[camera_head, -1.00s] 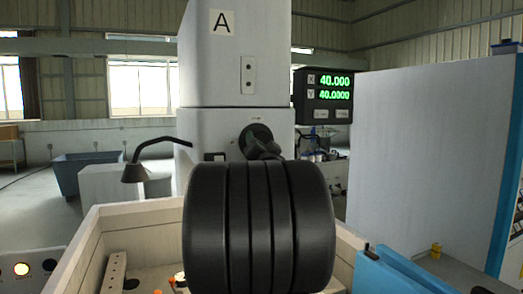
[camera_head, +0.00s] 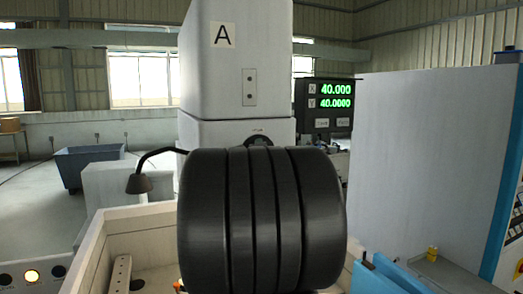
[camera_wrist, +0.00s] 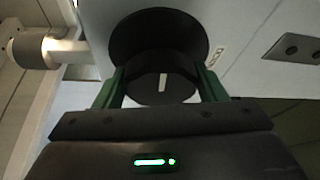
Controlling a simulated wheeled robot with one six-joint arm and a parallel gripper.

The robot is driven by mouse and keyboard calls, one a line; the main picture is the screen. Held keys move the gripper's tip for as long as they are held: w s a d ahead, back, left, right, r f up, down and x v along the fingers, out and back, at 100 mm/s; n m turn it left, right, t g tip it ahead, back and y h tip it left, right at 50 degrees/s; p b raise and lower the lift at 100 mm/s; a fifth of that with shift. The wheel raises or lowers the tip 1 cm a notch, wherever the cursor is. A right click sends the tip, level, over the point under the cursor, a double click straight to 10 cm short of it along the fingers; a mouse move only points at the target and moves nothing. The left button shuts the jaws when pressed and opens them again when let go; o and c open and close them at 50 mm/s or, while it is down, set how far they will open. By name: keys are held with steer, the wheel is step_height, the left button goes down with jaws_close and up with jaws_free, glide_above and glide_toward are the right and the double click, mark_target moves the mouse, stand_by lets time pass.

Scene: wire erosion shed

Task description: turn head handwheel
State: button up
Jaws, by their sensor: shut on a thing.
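The head handwheel (camera_wrist: 162,88) is a round black knob with a white mark on its rim and a wider black disc behind it, on the pale machine head (camera_wrist: 245,40). In the wrist view my gripper (camera_wrist: 158,76) has its green fingers on the left and right sides of the knob, shut on it. The white mark sits near the middle, between the fingers. In the head view only a dark upper arc of the handwheel (camera_head: 258,140) shows; my black arm hides the rest and my gripper.
A dark bent lamp (camera_head: 141,182) stands at the left, above the pale tank wall (camera_head: 88,258). A large grey cabinet (camera_head: 425,150) fills the right. A grey bin (camera_head: 88,170) stands far left.

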steer(key=shift+m, duration=0.3)
stand_by(0.4)
steer(key=o, duration=1)
steer(key=s, duration=1.4)
steer(key=shift+f, duration=0.35)
steer(key=shift+w+d, duration=0.1)
steer(key=shift+w, duration=0.15)
steer(key=w, duration=1.3)
steer(key=shift+w+r, duration=0.25)
steer(key=shift+r, duration=0.1)
